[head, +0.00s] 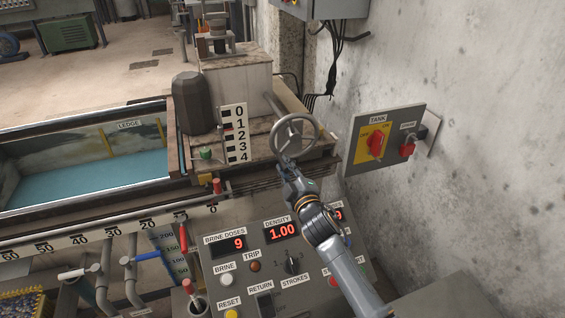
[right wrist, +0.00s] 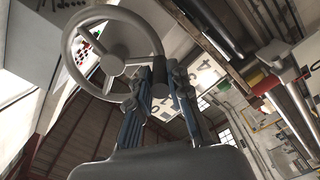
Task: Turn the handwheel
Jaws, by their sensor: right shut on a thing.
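The grey spoked handwheel (head: 297,137) stands at the right end of the wooden housing. It also shows large at the upper left of the right wrist view (right wrist: 112,67). My right gripper (head: 285,163) is at the wheel's lower edge in the head view. In the right wrist view its two fingers (right wrist: 157,88) are closed around a dark grip beside the wheel's rim. The fingers partly hide that grip. A white scale numbered 0 to 4 (head: 235,133) stands left of the wheel. My left gripper is not in view.
The console (head: 270,265) below reads 9 brine doses and density 1.00. A tank switch panel (head: 385,138) is on the concrete wall, close to the right of the wheel. A water-filled trough (head: 90,170) lies at the left. Red and blue levers stand in front of it.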

